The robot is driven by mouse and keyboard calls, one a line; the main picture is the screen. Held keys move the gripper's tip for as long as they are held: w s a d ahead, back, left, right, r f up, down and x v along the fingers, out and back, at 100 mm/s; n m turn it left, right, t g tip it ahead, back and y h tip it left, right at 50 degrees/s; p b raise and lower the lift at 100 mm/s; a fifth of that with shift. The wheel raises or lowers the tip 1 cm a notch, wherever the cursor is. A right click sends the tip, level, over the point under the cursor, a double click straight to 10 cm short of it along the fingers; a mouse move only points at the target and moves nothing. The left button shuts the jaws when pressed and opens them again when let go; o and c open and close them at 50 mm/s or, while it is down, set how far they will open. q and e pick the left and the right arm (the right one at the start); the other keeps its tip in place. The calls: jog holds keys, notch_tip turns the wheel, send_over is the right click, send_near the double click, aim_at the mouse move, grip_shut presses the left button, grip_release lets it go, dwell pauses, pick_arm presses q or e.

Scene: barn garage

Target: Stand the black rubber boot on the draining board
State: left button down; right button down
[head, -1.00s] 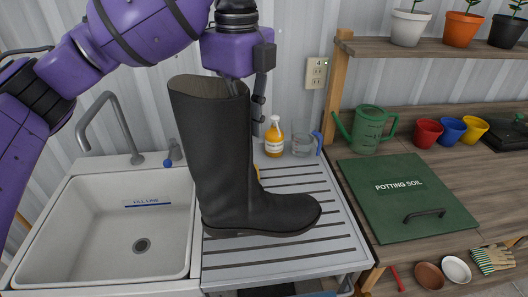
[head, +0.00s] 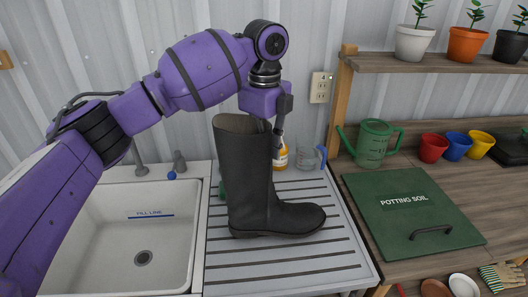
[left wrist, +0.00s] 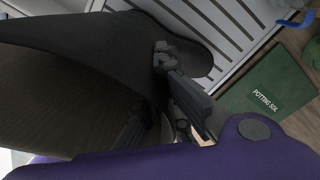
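The black rubber boot (head: 248,180) is upright over the ribbed metal draining board (head: 340,262), its toe to the right. Its sole looks on or very close to the slats; I cannot tell if there is a gap. My left gripper (head: 277,138) is at the right side of the boot's shaft, near the top. In the left wrist view, one dark finger presses on the outside of the boot (left wrist: 195,50) and the other shows dimly inside the shaft, so the gripper is shut on its wall. My right gripper is not in view.
The white sink (head: 92,255) is left of the board. Behind the boot stand an orange bottle (head: 281,157) and a clear jug (head: 306,158). A green watering can (head: 373,145) and potting soil lid (head: 410,215) are on the bench at right. The board's front is clear.

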pick_arm(q)
jog(key=shift+f, duration=0.75)
jog(key=shift+f, duration=0.15)
jog(key=c, duration=2)
grip_release()
jog(key=shift+f, duration=0.1)
